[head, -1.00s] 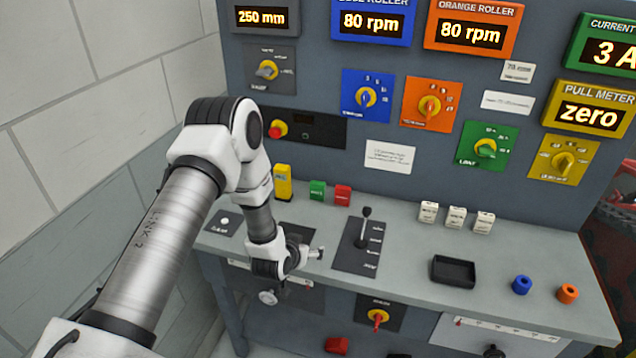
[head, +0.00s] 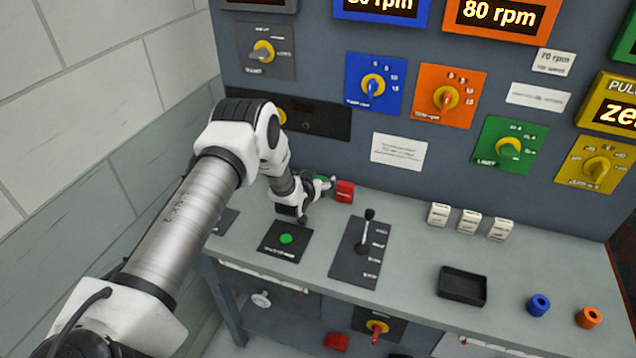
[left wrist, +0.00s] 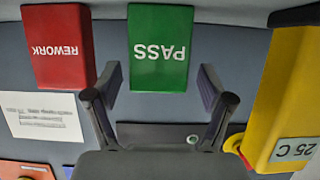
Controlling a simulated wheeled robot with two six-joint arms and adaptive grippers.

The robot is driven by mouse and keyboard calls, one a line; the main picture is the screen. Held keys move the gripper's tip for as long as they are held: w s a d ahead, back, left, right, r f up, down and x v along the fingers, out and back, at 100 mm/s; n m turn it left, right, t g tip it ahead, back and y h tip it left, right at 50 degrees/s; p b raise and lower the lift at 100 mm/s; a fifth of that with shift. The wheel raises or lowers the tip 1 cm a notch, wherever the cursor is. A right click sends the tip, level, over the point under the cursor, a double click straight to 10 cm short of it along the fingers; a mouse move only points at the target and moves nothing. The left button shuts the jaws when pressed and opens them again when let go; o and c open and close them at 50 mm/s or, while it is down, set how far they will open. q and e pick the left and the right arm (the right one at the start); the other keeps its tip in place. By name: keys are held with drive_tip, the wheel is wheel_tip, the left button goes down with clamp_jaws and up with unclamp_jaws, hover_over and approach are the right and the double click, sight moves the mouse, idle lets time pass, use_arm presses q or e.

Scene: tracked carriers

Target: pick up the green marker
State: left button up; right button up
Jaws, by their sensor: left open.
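The green marker, a green block with the word PASS, shows upside down at the top middle of the left wrist view (left wrist: 160,45). In the head view only a sliver of it shows behind my left gripper (head: 322,187), beside the red marker (head: 345,191). My left gripper is open in the left wrist view (left wrist: 159,85), one finger on each side of the green marker's near end. A gap shows between each finger and the block, and nothing is held. My right gripper is not in view.
The red REWORK marker (left wrist: 58,45) stands close on one side and a yellow 25 C block (left wrist: 283,95) on the other. A lever plate (head: 357,258), a black tray (head: 463,287) and white blocks (head: 469,221) are on the console shelf. The panel wall rises behind.

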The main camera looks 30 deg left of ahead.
use_arm(q)
drive_tip(key=shift+w+f, duration=0.15)
drive_tip(key=shift+w, duration=0.1)
drive_tip(key=shift+s+d, duration=0.1)
drive_tip(key=shift+c, duration=1)
drive_tip(key=shift+s, duration=0.1)
drive_tip(key=c, duration=1.1)
drive_tip(key=shift+o, duration=0.2)
drive_tip(key=shift+r, duration=0.2)
